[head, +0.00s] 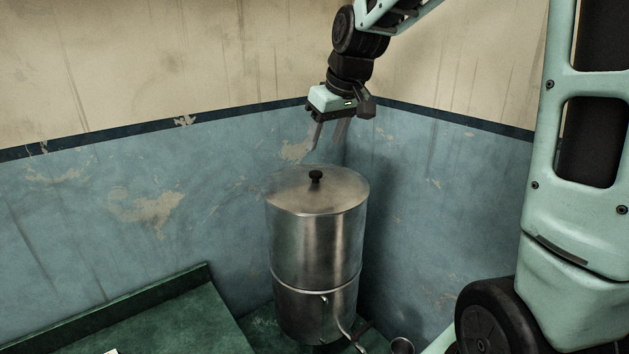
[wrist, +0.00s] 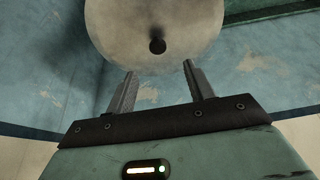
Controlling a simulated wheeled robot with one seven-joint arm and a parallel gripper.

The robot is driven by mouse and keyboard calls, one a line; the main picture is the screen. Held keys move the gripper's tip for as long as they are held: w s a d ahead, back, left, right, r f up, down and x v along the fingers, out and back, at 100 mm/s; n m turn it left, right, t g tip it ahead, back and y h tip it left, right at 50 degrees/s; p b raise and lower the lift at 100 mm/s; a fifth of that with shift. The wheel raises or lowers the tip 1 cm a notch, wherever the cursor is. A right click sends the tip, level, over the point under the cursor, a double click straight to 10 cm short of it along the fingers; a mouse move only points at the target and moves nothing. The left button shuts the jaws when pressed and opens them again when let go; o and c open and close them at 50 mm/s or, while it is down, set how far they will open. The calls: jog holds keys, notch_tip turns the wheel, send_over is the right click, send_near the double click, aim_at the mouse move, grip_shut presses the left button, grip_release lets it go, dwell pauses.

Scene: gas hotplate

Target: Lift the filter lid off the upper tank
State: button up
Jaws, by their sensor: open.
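The filter lid (head: 300,192) is a round, shiny metal cover with a small black knob (head: 316,175) at its centre. It sits flat on the upper tank (head: 312,243), a tall steel cylinder. My gripper (head: 328,146) is above the lid, open and empty, its fingers pointing down and apart from the knob. In the wrist view the lid (wrist: 190,28) shows from above, with its knob (wrist: 157,46) beyond the two open fingertips (wrist: 159,66) and roughly between them. Nothing lies between the fingers.
The lower tank (head: 312,312) stands under the upper one, with a small tap (head: 324,299) and a thin pipe near its base. A green counter (head: 150,325) lies at the left. Stained blue and cream walls meet close behind the tank. A small metal cup (head: 402,346) shows at the bottom.

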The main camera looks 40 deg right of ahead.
aim_at(316, 172)
jog(key=x, duration=0.4)
jog(key=shift+f+p, duration=0.15)
jog(key=shift+p, duration=0.2)
jog(key=shift+p+x, duration=1.05)
jog(key=shift+x, duration=1.6)
jog(key=shift+d, duration=0.25)
grip_shut()
